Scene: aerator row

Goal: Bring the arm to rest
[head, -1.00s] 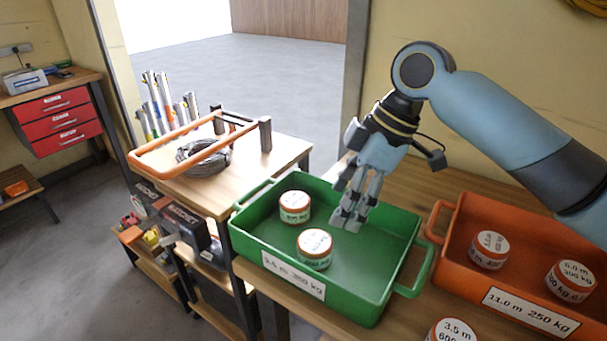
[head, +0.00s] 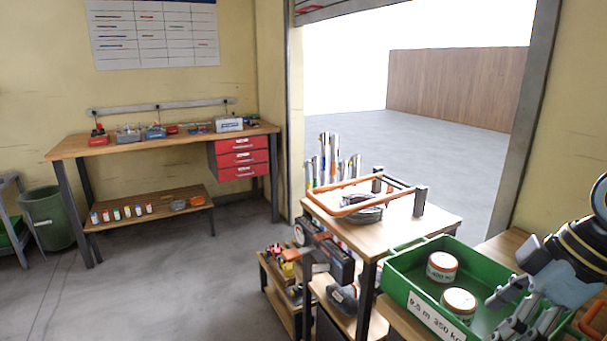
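My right gripper (head: 512,315) is at the lower right, over the right part of the green tray (head: 402,285). Its grey fingers point down and left. A gap shows between the fingers, with nothing held in it. Two round white-and-orange tins stand in the tray to the left of the fingers: one at the back (head: 442,266) and one nearer (head: 458,301). The gripper looks apart from both. The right arm is mostly cut off by the picture's right edge. My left gripper is not in view.
A small wooden table (head: 425,228) with an orange-handled frame (head: 350,207) stands left of the tray. A workbench (head: 130,147) with red drawers (head: 243,158) is at the back left, beside a green bin (head: 48,218). The floor (head: 170,290) at the left is clear.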

